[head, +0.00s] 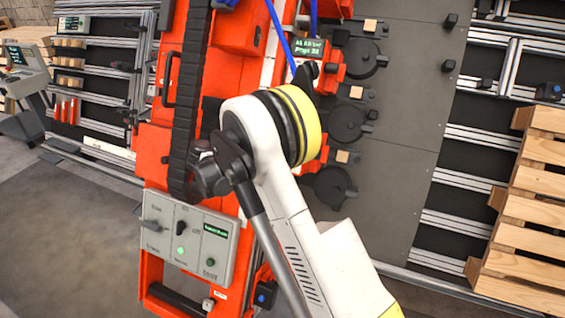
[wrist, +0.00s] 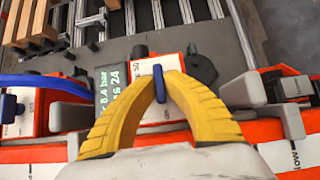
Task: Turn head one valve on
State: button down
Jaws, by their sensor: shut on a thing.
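In the wrist view, the two yellow ribbed fingers of my gripper (wrist: 160,78) close around a small upright blue handle (wrist: 159,92). The handle stands on an orange-red block with a white label, and my fingertips meet around it. Which head this valve belongs to I cannot read. A second blue handle (wrist: 9,108) is on the block at the left edge, apart from my fingers. In the head view, my arm covers the gripper and the held handle. A green-lit display (head: 308,48) sits on the orange-red head unit (head: 333,68) just above my arm; part of it shows "8.4 bar" in the wrist view.
A grey control panel (head: 187,242) with a black knob and green lights is low on the orange-red gantry (head: 155,160). Round black parts (head: 360,60) line the grey plate. Blue hoses (head: 281,35) hang above my arm. Wooden pallets (head: 530,215) stand at right. Floor at left is clear.

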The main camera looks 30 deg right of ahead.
jog(key=c, duration=1.5)
grip_release()
jog(key=shift+a, duration=0.1)
jog(key=v, duration=1.1)
jog(key=shift+a+r, duration=0.15)
jog(key=shift+a, duration=0.25)
jog(key=shift+d+r, duration=0.1)
